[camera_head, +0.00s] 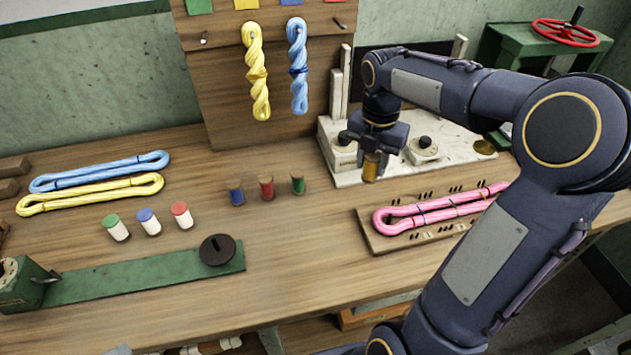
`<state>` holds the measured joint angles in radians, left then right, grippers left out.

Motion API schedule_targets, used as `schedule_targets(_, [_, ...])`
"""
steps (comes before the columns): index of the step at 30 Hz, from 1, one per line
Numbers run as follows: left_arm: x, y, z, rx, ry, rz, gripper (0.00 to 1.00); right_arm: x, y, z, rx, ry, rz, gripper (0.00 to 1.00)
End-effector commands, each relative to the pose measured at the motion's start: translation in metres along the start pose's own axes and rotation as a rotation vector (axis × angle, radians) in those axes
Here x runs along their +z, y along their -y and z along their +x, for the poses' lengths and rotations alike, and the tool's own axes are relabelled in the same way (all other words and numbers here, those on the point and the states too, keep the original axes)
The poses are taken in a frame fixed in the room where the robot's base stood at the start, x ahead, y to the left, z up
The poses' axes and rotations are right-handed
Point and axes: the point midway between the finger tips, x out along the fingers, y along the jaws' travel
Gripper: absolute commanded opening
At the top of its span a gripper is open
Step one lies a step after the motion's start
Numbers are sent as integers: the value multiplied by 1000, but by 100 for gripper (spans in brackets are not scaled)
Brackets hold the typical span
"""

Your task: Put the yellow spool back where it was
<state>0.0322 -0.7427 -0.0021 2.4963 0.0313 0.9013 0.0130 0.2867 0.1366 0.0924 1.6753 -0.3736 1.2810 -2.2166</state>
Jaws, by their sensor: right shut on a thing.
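The yellow spool (371,168) hangs upright from my right gripper (373,148), which is shut on it and points down. The spool is above the table, in front of the pale base block, to the right of the row of wooden spools. The gripper hides the spool's top. That row holds a blue spool (236,196), a red spool (267,188) and a green spool (298,185), all standing upright. The table to the right of the green spool is bare. My left gripper is not in view.
White bobbins with green (118,230), blue (149,223) and red (182,216) tops stand at left. A pink skein (430,213) lies on a pegged board (378,240). The pale block (348,178) has upright posts. Twisted yellow (257,75) and blue (298,70) skeins hang behind.

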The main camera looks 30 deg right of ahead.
Motion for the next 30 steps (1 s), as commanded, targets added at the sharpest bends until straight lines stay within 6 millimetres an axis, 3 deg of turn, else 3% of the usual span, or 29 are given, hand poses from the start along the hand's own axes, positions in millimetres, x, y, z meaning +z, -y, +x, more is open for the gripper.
schedule_targets(9, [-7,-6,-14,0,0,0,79,20,-75,32,-2,-3,-5,11])
schedule_targets(15, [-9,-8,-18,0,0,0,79,28,-105,70,-3,-3,-2,11])
schedule_targets(26, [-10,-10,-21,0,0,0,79,34,-126,98,-2,-1,0,11])
schedule_targets(30, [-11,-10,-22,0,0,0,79,34,-124,119,-2,-2,0,11])
